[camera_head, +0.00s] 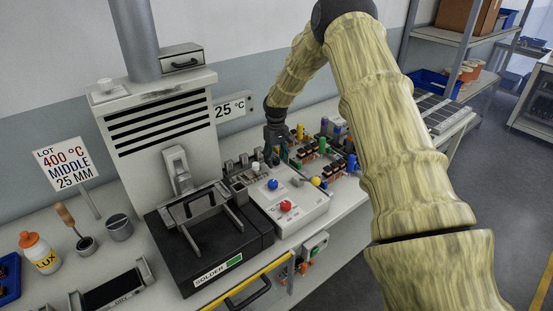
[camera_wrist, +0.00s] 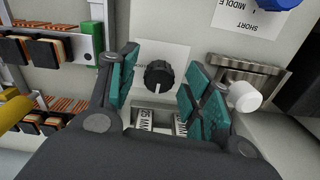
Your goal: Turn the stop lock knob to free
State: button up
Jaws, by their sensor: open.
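A black round knob (camera_wrist: 159,76) with a white pointer line sits on a pale plate on the panel in the wrist view. Its label cannot be read, so I cannot confirm that it is the stop lock knob. My gripper (camera_wrist: 160,88) has its teal-padded fingers spread, one on each side of this knob, with visible gaps. A small window (camera_wrist: 155,117) with printed MM values lies just below the knob. In the head view my gripper (camera_head: 276,150) is over the back of the light grey control box (camera_head: 300,217), and hides the knob there.
A blue knob (camera_wrist: 278,3) by a SHORT/MIDDLE label and a white-tipped metal part (camera_wrist: 243,96) are to the right. Connector racks (camera_wrist: 50,45) stand left. The black solder unit (camera_head: 200,245) adjoins the box. A sign (camera_head: 65,165) reads LOT 400 °C MIDDLE 25 MM.

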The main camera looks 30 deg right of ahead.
aim_at(276, 159)
notch_tip(276, 159, up, 12)
dwell(0.6)
jog(key=shift+f, duration=0.1)
